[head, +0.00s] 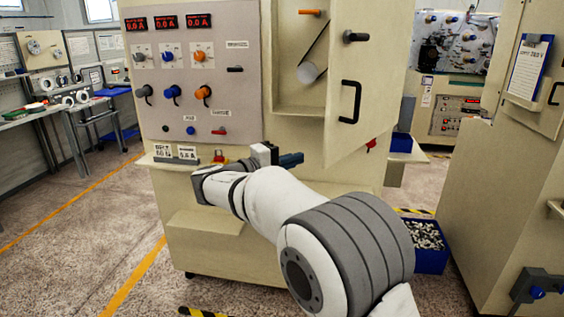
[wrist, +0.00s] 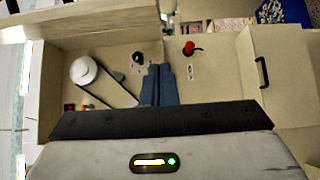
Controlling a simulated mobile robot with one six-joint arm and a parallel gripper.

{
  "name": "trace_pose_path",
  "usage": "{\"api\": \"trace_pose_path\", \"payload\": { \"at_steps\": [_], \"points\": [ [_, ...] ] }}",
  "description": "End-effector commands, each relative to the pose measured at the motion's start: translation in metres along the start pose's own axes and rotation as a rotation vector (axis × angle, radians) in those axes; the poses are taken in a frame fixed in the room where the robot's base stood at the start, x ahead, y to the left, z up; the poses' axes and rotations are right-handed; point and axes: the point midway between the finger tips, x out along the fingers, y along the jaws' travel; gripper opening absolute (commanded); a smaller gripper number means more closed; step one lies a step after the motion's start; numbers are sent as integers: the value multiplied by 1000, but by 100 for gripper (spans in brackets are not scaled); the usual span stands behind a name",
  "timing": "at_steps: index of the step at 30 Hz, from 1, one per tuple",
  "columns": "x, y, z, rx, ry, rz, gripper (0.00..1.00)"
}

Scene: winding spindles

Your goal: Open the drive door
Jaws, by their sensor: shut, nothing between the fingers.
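The drive door (head: 375,75) is a cream panel with a black bar handle (head: 350,101) and a black latch (head: 355,37). My gripper (head: 298,159) is shut and empty, below the opening and left of the door's lower edge, apart from the handle. In the wrist view my blue fingers (wrist: 157,72) are together, with the pulley (wrist: 83,70) to their left and a black handle (wrist: 262,72) on a cream panel to their right.
The control panel (head: 192,75) with dials and levers is left of the opening. A red knob (wrist: 188,48) is just right of my fingers in the wrist view. A blue bin of parts (head: 428,245) stands on the floor at right, beside another cream cabinet (head: 495,200).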

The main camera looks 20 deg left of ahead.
Motion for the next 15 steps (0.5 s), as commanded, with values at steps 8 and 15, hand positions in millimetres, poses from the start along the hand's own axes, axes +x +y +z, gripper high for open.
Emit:
{"api": "trace_pose_path", "payload": {
  "at_steps": [8,15],
  "points": [
    [40,2,20,-2,-5,-1,0],
    [44,0,38,-1,-6,-1,0]
  ]
}}
